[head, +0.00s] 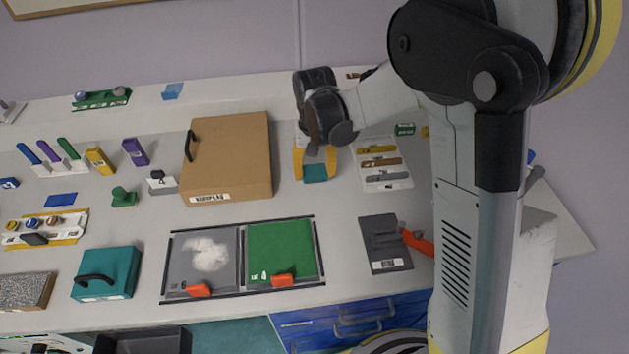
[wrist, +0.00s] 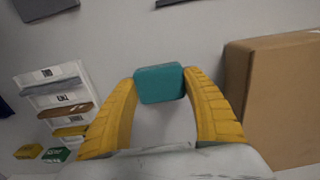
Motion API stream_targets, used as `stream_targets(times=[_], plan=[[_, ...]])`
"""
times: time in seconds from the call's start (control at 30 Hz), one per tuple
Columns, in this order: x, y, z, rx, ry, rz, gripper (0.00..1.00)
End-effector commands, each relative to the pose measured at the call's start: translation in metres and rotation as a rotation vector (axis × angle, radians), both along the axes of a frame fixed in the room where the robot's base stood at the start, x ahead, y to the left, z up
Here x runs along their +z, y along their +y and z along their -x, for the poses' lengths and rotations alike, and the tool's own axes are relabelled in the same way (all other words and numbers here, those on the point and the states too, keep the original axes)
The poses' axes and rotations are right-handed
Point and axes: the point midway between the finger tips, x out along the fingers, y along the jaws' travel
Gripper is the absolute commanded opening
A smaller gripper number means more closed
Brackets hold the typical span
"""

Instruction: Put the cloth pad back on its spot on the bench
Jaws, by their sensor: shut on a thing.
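My gripper (head: 314,160) is over the bench, just right of the brown box. Its two yellow fingers are shut on a small teal pad, the cloth pad (head: 315,174). In the wrist view the cloth pad (wrist: 159,85) sits between the fingertips of my gripper (wrist: 160,82), with bare grey bench around it. I cannot tell whether the pad touches the bench or hangs a little above it. No marked spot for the pad is clear in either view.
The brown box (head: 228,155) stands close on the left of my gripper; it is at the right in the wrist view (wrist: 275,100). A white rack (head: 384,182) with yellow and brown pieces is close on the right. A grey plate (head: 384,242) and a framed tray (head: 241,297) lie nearer the front.

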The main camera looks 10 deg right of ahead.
Motion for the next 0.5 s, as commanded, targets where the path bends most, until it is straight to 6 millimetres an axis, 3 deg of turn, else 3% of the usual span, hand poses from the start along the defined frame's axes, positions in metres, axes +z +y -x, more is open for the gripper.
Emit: stream_targets(times=[0.1,0.2,0.5], plan=[[-0.023,0.000,0.000,0.000,0.000,0.000,0.24],[-0.034,0.000,0.000,0.000,0.000,0.000,0.24],[-0.034,0.000,0.000,0.000,0.000,0.000,0.24]])
